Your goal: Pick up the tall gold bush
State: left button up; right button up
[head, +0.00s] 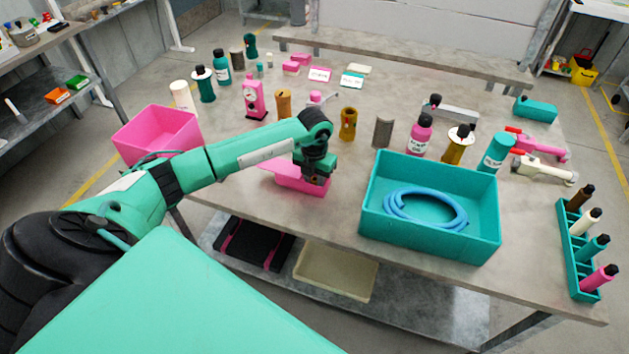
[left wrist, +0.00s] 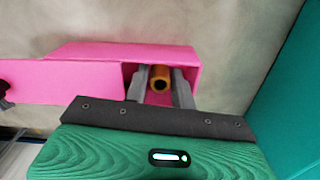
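My left gripper (head: 316,186) reaches down at the right end of a small pink tray (head: 283,176) on the table. In the left wrist view, a gold bush (left wrist: 159,82) with a dark round bore stands in the open compartment of the pink tray (left wrist: 90,80). The two grey fingers (left wrist: 160,88) lie one on each side of the bush, close against it, with no clear gap. The bush's lower end is hidden. In the head view my gripper hides this bush. My right gripper is not in view.
A teal crate (head: 376,224) with a coiled blue hose (head: 425,226) stands right of my gripper. A pink bin (head: 155,143) stands left beside my arm. Gold cylinders (head: 283,103) (head: 348,124), a grey half-sleeve (head: 382,133) and bottles stand behind. Bare tabletop lies in front.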

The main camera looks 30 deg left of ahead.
pick_arm(q)
grip_shut()
